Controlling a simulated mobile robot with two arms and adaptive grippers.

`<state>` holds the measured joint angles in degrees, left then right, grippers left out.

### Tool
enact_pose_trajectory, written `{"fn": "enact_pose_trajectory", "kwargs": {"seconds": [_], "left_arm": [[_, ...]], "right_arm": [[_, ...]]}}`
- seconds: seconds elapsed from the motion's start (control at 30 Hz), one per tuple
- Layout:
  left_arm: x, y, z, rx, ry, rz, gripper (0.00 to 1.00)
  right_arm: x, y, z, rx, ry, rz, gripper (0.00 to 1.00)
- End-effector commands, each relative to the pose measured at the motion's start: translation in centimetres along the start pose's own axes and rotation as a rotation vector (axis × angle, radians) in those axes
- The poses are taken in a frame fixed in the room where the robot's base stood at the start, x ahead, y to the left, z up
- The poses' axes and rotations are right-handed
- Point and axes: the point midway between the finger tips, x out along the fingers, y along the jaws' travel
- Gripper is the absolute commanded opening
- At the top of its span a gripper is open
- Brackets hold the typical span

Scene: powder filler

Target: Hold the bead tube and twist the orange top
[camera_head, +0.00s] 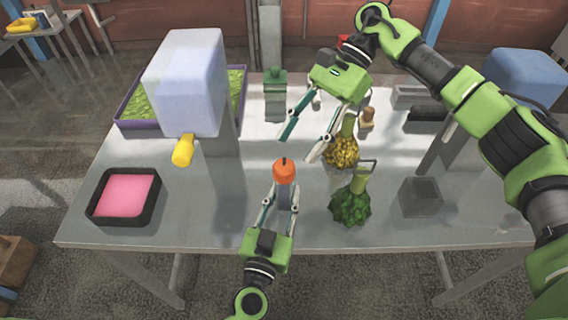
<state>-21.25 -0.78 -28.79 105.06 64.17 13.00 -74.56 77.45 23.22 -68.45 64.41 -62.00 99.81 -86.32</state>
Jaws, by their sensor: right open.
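The bead tube (284,194) stands roughly upright near the front middle of the table, with its orange top (284,172) on it. My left gripper (283,190) comes in from the front edge, its fingers on both sides of the tube below the orange top; it looks shut on the tube. The fingers partly hide the tube's lower part. My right gripper (299,147) is open and empty. Its fingers point down and to the left, above and behind the orange top, apart from it.
A grey cube (420,197) is farther right. A dispenser with a yellow nozzle (184,150) and a pink tray (152,204) are left.

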Motion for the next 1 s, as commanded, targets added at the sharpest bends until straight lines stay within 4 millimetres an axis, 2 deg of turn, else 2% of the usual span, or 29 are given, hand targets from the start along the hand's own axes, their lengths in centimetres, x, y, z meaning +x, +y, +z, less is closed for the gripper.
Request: {"fn": "enact_pose_trajectory", "kwargs": {"seconds": [0.1,0.33,0.5,0.73,0.77,0.9,1.0], "left_arm": [[0.0,0.0,0.0,0.0,-0.001,0.001,0.01],[0.0,0.0,0.0,0.0,-0.001,0.001,0.01],[0.0,0.0,0.1,0.0,-0.001,0.001,0.01],[0.0,0.0,0.1,0.0,-0.001,0.001,0.01],[0.0,0.0,0.1,0.0,-0.001,0.001,0.01],[0.0,0.0,0.1,0.0,-0.001,0.001,0.01],[0.0,0.0,0.1,0.0,-0.001,0.001,0.01]], "right_arm": [[2.5,0.1,0.0,0.0,0.0,0.003,0.47],[5.7,0.0,0.0,0.0,0.001,0.001,0.47],[6.5,0.0,0.0,0.001,0.001,-0.001,0.47],[6.5,0.0,0.0,0.001,0.001,-0.001,0.47],[6.5,0.0,0.0,0.001,0.001,-0.001,0.45],[6.5,0.0,0.0,0.001,0.001,-0.001,0.09],[6.5,0.0,0.0,0.001,0.001,-0.001,0.08]]}}
